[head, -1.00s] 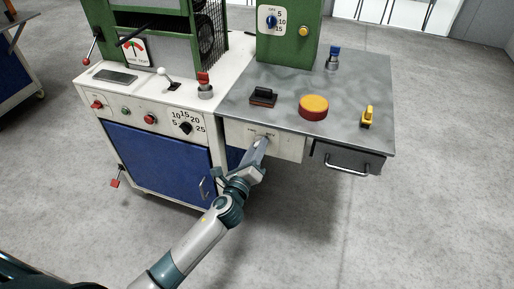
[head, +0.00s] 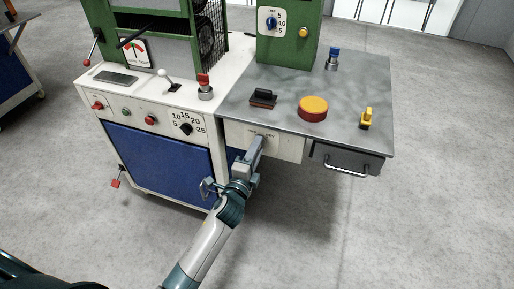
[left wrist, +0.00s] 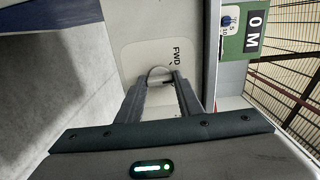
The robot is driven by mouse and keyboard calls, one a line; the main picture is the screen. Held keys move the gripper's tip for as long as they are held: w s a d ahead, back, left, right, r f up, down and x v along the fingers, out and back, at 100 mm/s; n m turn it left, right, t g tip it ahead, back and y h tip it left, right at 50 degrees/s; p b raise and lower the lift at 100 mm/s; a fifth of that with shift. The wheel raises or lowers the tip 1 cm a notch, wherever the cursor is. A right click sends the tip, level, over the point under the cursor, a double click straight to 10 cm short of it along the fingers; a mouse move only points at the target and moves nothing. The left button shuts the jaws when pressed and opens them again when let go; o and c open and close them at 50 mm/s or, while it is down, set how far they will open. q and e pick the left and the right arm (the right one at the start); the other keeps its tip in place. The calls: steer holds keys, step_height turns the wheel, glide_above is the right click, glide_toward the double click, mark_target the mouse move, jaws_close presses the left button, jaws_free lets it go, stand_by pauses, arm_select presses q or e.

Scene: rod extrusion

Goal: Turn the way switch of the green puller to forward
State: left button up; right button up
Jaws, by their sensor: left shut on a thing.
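The way switch (left wrist: 159,71) sits on a pale label plate (left wrist: 142,57) in the left wrist view, with the lettering FWD beside it. Only its rounded edge shows between the fingers. My left gripper (left wrist: 161,82) is shut on it, one finger on each side. In the head view my left gripper (head: 258,143) reaches the white front panel (head: 288,148) under the grey tabletop, and its fingers hide the switch there. The green puller's housing (head: 289,48) stands at the back of that tabletop. I cannot tell which way the switch points. My right gripper is not in view.
The tabletop (head: 350,85) carries a black rocker switch (head: 263,97), a big red-orange button (head: 313,108), a yellow switch (head: 367,117) and a blue-topped switch (head: 333,58). A drawer with a handle (head: 346,167) is right of the panel. A blue-doored cabinet (head: 160,165) stands left.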

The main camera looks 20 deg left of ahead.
arm_select(q)
steer(key=shift+n+p, duration=1.45)
steer(key=shift+n, duration=2.95)
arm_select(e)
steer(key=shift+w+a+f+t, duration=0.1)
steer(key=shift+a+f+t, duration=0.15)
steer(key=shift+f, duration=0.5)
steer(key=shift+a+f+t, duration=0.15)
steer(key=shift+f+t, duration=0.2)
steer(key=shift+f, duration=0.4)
arm_select(q)
steer(key=o, duration=1.1)
